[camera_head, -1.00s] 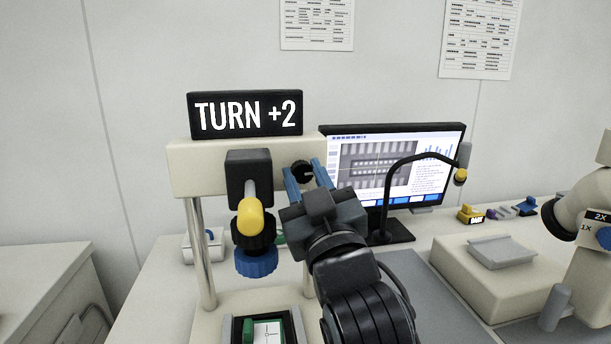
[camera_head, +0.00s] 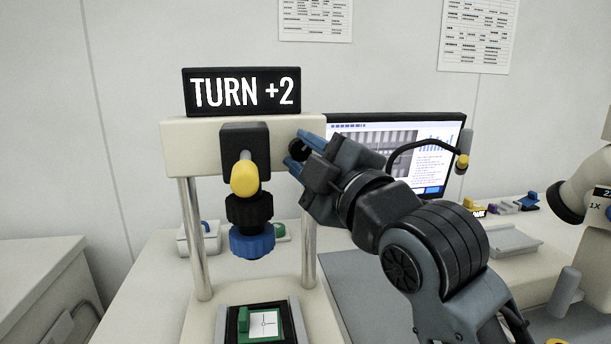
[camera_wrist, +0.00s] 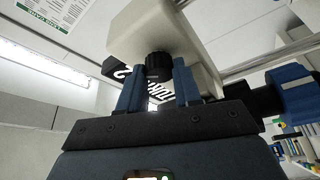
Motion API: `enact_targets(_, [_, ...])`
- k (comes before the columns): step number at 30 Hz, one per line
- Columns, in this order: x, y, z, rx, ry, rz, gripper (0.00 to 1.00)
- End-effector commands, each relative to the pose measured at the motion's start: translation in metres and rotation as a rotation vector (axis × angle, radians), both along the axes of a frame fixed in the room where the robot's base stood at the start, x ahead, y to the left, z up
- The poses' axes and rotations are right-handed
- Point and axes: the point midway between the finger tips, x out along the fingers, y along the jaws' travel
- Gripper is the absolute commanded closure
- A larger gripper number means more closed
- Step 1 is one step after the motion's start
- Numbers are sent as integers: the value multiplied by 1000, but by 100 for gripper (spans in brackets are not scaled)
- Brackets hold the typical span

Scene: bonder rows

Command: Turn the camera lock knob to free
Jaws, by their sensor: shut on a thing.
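The black knob (camera_head: 297,148) sits on the front right end of a cream beam (camera_head: 180,145). My gripper (camera_head: 298,151) is shut on this knob, with one blue finger on each side of it. In the wrist view the dark ribbed knob (camera_wrist: 158,65) shows between the tips of my blue fingers (camera_wrist: 158,82). My wrist comes in from the lower right, tilted. Left of it hangs a black camera block (camera_head: 243,140) with a yellow-ended lever (camera_head: 245,178) and a blue ring (camera_head: 252,244) below. No lock marking is readable on the knob.
A black sign (camera_head: 241,92) on the beam reads "TURN +2". Steel posts (camera_head: 309,245) hold the beam. A monitor (camera_head: 440,150) and a bent lamp (camera_head: 430,147) stand close behind and right of my arm. A green-and-white plate (camera_head: 265,323) lies below.

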Motion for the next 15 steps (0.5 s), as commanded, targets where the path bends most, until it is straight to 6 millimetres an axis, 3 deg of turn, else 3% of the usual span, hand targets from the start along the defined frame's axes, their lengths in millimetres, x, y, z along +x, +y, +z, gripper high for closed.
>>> enact_targets(15, [0, 0, 1, -449, -127, 0, 97])
